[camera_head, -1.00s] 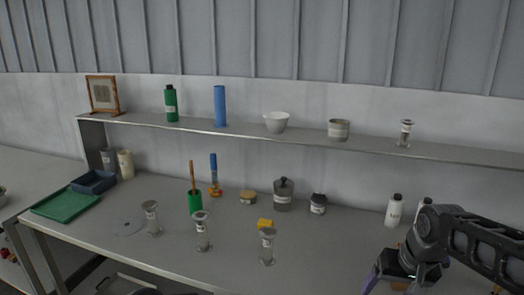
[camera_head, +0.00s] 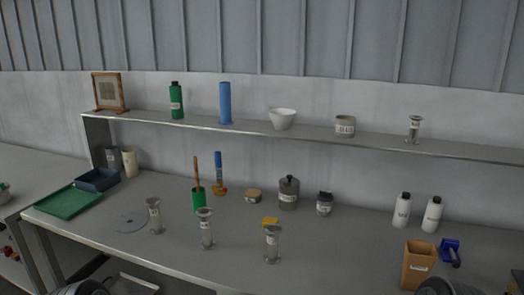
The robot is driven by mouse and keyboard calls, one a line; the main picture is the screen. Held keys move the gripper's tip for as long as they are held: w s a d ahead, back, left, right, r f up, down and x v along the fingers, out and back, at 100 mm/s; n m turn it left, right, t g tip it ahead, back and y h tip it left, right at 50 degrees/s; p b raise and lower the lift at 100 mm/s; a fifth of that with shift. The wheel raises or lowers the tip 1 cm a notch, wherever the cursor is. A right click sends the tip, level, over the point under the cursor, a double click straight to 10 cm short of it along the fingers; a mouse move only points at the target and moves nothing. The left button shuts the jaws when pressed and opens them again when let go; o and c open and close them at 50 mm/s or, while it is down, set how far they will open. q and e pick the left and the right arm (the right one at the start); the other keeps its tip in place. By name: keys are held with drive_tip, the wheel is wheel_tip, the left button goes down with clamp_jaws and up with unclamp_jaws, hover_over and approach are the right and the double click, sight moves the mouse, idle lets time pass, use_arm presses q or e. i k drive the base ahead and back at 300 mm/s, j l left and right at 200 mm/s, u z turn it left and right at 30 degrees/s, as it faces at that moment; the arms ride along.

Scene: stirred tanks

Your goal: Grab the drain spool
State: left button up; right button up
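Several grey, flanged spool-shaped pieces with labels are in view; the labels are too small to read, so I cannot tell which is the drain spool. Three stand upright on the bench: a left spool (camera_head: 154,215), a middle spool (camera_head: 205,229) and a right spool (camera_head: 272,244). A similar spool (camera_head: 414,130) stands on the shelf at the right. Dark rounded parts of my arms show at the bottom left and bottom right edges. Neither gripper shows.
The shelf (camera_head: 200,126) overhangs the bench's back. A green tray (camera_head: 68,203) and dark blue bin (camera_head: 96,180) are at left. White bottles (camera_head: 432,215) and a brown box (camera_head: 417,266) are at right. Bench front centre is clear.

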sight(207, 243)
drive_tip(key=i+j, duration=0.1)
drive_tip(key=j, duration=0.3)
drive_tip(key=i+j, duration=0.1)
drive_tip(key=j, duration=0.3)
drive_tip(key=i+j, duration=0.1)
drive_tip(key=j, duration=0.3)
drive_tip(key=i+j, duration=0.1)
drive_tip(key=j, duration=0.7)
drive_tip(key=z, duration=1.2)
drive_tip(key=i+j, duration=0.05)
